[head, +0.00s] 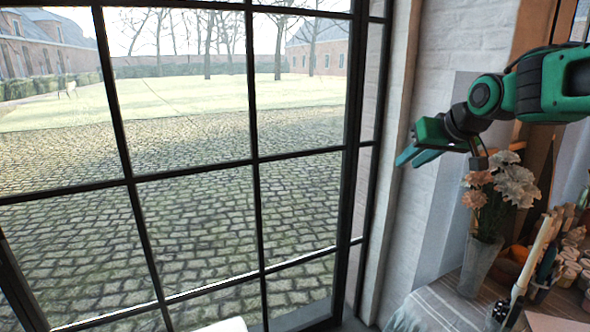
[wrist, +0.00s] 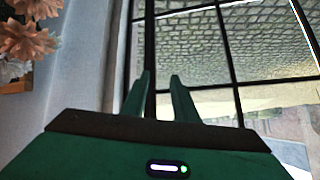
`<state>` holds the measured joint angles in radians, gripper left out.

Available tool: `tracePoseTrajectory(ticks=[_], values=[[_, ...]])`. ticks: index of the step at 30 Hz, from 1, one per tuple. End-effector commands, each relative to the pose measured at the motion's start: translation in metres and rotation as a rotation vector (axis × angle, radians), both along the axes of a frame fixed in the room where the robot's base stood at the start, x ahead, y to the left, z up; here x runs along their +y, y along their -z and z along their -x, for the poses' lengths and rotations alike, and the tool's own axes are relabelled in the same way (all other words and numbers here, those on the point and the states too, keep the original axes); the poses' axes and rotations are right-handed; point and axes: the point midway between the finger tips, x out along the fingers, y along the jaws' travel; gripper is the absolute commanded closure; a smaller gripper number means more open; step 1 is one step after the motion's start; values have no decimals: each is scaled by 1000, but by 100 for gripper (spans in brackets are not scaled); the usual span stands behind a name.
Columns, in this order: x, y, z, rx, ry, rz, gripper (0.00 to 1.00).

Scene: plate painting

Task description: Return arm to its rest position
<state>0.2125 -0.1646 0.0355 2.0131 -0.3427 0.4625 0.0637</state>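My green gripper (head: 413,156) is raised in the air at the upper right of the head view, in front of the white brick wall and beside the window. In the wrist view its two fingers (wrist: 160,80) stand apart with nothing between them. The gripper is open and empty. My green and black arm reaches in from the right edge of the head view.
A grey vase (head: 479,266) with pale and orange flowers (head: 512,186) stands below my arm on a table (head: 440,307). Brushes and paint pots (head: 570,258) crowd its right side. A black-framed window (head: 255,160) fills the left.

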Motion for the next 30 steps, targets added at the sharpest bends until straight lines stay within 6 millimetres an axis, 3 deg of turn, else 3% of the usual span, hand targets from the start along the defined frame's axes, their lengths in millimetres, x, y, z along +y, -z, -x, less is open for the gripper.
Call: tracePoseTrajectory(ticks=[1, 3, 6, 12, 20, 26, 30], values=[[5, 24, 25, 51, 5, 14, 73], [6, 56, 57, 121, 20, 37, 73], [5, 93, 98, 202, 37, 66, 73], [-1, 143, 159, 318, 58, 110, 73], [-9, 188, 222, 428, 75, 158, 73], [-56, 194, 259, 538, 217, 124, 73], [-86, 199, 295, 633, 329, 82, 73]])
